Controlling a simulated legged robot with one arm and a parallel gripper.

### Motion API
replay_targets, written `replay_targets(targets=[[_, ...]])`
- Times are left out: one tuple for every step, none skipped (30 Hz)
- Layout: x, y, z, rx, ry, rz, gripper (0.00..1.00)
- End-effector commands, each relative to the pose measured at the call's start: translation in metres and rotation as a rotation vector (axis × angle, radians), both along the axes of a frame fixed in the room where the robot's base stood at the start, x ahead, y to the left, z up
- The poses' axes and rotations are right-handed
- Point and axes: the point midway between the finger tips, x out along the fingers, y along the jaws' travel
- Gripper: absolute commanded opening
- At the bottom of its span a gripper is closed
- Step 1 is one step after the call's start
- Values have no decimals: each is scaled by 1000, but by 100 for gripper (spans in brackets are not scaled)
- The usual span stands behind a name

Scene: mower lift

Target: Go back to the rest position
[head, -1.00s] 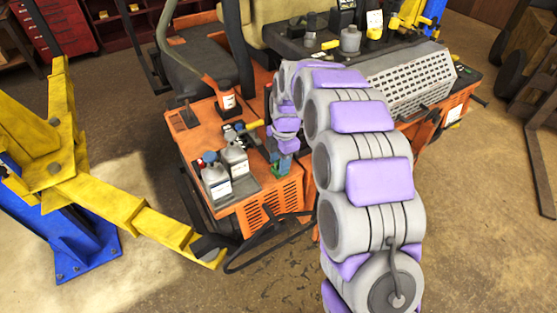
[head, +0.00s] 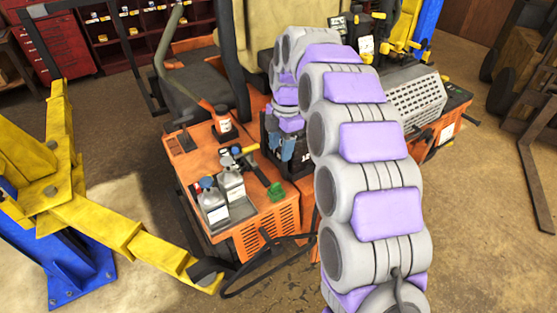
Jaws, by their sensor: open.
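My arm reaches up the right of the head view and bends over the orange mower (head: 262,222). My gripper (head: 285,146) hangs at the arm's far end, over the mower behind its front deck. It is small and partly hidden by my arm, with its jaws open. I see nothing held in it. A dark box with white lettering shows just beside or behind it; I cannot tell whether they touch.
Two grey bottles (head: 231,181) and an orange-and-white bottle (head: 221,122) stand on the mower. A yellow lift arm (head: 130,238) with a blue base (head: 75,270) is at left. A perforated grey cover (head: 412,97) is at right.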

Motion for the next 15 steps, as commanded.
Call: replay_targets(targets=[[2,-1,7,1,-3,0,50],[2,-1,11,1,-3,0,50],[2,-1,15,0,-2,0,50],[2,-1,17,1,-2,0,50],[2,-2,19,1,-2,0,50],[2,-2,21,1,-2,0,50],[2,-2,22,1,-2,0,50],[2,-2,23,1,-2,0,50],[2,-2,24,1,-1,0,50],[2,-2,25,1,-1,0,50],[2,-2,25,1,-1,0,50],[2,-2,25,1,-1,0,50],[2,-2,25,0,0,0,50],[2,-2,25,0,0,0,50],[2,-2,25,0,0,0,50]])
